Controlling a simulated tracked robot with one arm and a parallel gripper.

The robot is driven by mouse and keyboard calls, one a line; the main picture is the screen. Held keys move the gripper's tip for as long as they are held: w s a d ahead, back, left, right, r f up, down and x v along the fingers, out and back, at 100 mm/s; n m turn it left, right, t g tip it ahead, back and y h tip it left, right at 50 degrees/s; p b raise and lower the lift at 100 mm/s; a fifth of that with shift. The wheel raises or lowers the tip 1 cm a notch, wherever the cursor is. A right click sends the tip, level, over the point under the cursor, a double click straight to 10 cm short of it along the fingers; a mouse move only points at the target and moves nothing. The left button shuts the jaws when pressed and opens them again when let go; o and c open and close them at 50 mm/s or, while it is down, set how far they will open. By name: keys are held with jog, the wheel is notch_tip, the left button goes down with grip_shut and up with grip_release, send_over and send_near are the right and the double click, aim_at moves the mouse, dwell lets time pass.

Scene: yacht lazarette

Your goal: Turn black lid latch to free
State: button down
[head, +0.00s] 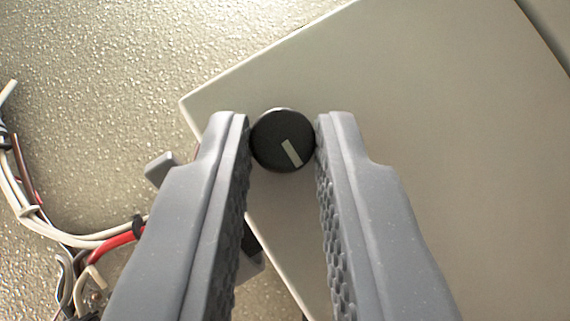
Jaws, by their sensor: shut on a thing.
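The black lid latch (276,137) is a round knob with a pale pointer mark on its face. It sits near the left corner of a light grey lid (450,150). The mark runs from near the knob's centre toward its lower right rim. My gripper (282,140) is shut on the latch, with one grey finger against its left side and one against its right side. The fingers cover part of the lid and its left edge below the knob.
A bundle of white, red and brown cables (70,235) lies at the left, close to my left finger. A small grey piece (160,169) sticks out beside that finger. The speckled surface (130,60) at the upper left is clear.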

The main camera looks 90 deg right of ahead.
jog(key=shift+m+g+p, duration=0.4)
jog(key=shift+g+p, duration=0.2)
jog(key=shift+g, duration=0.4)
jog(key=shift+w, duration=0.1)
dwell(0.4)
jog(key=shift+p, duration=0.3)
jog(key=shift+d, duration=0.1)
jog(key=shift+w+r+m+g+y+p, duration=0.1)
jog(key=shift+m+g+y+p, duration=0.6)
jog(key=shift+g+p, duration=1.15)
jog(key=shift+w+r+m+g+y+p, duration=0.1)
jog(key=shift+m+g+y+p, duration=0.55)
jog(key=shift+g+p, duration=1.15)
jog(key=shift+r+m+g+y+p, duration=0.2)
jog(key=shift+m+g+p, duration=0.45)
jog(key=shift+p, duration=0.55)
jog(key=g+y+p, duration=0.1)
jog(key=p, duration=0.1)
jog(key=m+g+p, duration=0.1)
jog(key=g+p, duration=0.1)
jog(key=shift+w+d+f+y, duration=0.1)
jog(key=shift+f+y, duration=0.05)
jog(key=shift+y, duration=0.2)
